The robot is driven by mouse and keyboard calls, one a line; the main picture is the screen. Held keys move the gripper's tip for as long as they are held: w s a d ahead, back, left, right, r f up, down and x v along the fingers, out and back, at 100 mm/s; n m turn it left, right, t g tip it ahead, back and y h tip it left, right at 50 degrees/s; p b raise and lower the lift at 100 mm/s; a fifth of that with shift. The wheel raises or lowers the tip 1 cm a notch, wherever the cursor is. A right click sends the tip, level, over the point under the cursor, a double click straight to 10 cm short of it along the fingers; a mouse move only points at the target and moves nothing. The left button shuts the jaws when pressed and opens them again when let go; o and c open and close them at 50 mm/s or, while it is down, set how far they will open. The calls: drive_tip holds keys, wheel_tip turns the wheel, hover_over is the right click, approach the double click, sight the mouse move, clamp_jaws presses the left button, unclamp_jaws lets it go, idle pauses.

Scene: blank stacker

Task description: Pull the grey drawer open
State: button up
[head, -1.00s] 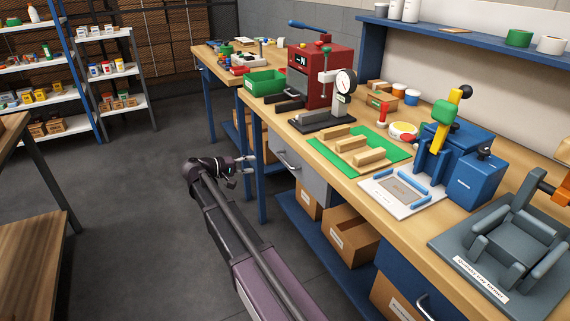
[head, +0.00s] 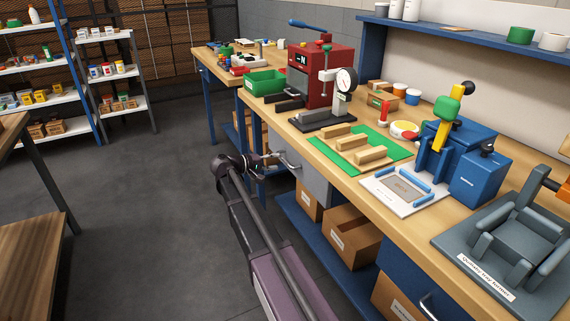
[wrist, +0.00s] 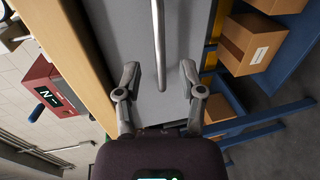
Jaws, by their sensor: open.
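The grey drawer (head: 314,184) is under the front edge of the workbench, with its front flush beneath the top. Its metal bar handle (head: 290,163) is partly hidden by my gripper in the head view. My gripper (head: 279,161) is at the drawer front, beside the handle. In the wrist view the grey drawer front (wrist: 188,40) fills the middle and the handle (wrist: 159,45) runs down between the two fingers. The fingers of my gripper (wrist: 160,78) are open, one on each side of the handle's lower end, with gaps to it.
The wooden bench top (head: 318,150) overhangs just above the drawer. Cardboard boxes (head: 350,236) stand on the blue lower shelf (head: 312,228). A red press (head: 322,75) and a green mat (head: 345,160) are on the bench. The grey floor (head: 130,220) to the left is clear.

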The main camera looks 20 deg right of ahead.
sight(285, 161)
drive_tip(key=shift+b+x, duration=0.35)
drive_tip(key=shift+x, duration=1.95)
clamp_jaws()
